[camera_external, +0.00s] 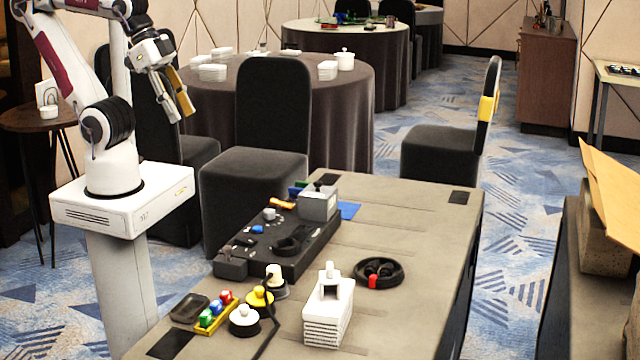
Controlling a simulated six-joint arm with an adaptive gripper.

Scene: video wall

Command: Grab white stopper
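My gripper (182,116) hangs in the air at the upper left, fingers pointing down, well away from the table. A white knobbed piece (243,317) with a dark lower rim stands near the front left of the table and looks like the white stopper. A yellow piece (260,297) of similar shape is just behind it. A cream-white piece (275,277) on a dark round base stands further back, so I cannot be certain which is the stopper.
A yellow rack (216,313) with coloured pieces and a dark tray (189,308) lie left. A dark cable crosses beside the white piece. A white ribbed block (328,312) and a black ring (378,272) are right. A black organiser (283,242) is behind. The table's right side (420,235) is clear.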

